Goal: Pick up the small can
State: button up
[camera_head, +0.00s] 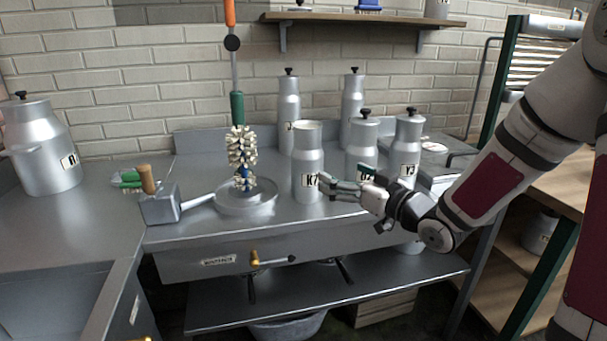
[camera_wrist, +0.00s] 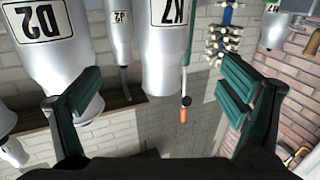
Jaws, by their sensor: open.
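Several grey metal cans stand on the metal counter; I cannot tell for sure which is the small can. The can labelled K7 (camera_head: 307,160) has no visible lid. To its right are a black-knobbed can (camera_head: 362,147), its label partly hidden by my gripper, and the Y3 can (camera_head: 407,147). My gripper (camera_head: 343,183) is open and empty, in front of these cans, its fingers pointing left toward the K7 can. In the upside-down wrist view, the K7 can (camera_wrist: 167,55) shows between the green-padded fingers (camera_wrist: 165,100), and the D2 can (camera_wrist: 50,60) is at the left finger.
Two taller cans (camera_head: 289,110) (camera_head: 352,105) stand behind. A brush (camera_head: 242,150) stands on a round plate (camera_head: 246,197) to the left. A metal box with a wooden handle (camera_head: 160,205) and a large can (camera_head: 42,150) are farther left. A shelf (camera_head: 365,18) hangs above.

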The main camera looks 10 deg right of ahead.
aim_at(318, 162)
jog(key=b+x, duration=0.1)
jog(key=x, duration=0.7)
jog(key=shift+r+b+x, duration=0.1)
jog(key=shift+b+x, duration=0.35)
jog(key=shift+x, duration=0.85)
jog(key=shift+r+b+x, duration=0.15)
jog(key=shift+b+x, duration=0.25)
jog(key=shift+x, duration=0.95)
jog(key=shift+a, duration=0.15)
jog(key=c, duration=1.4)
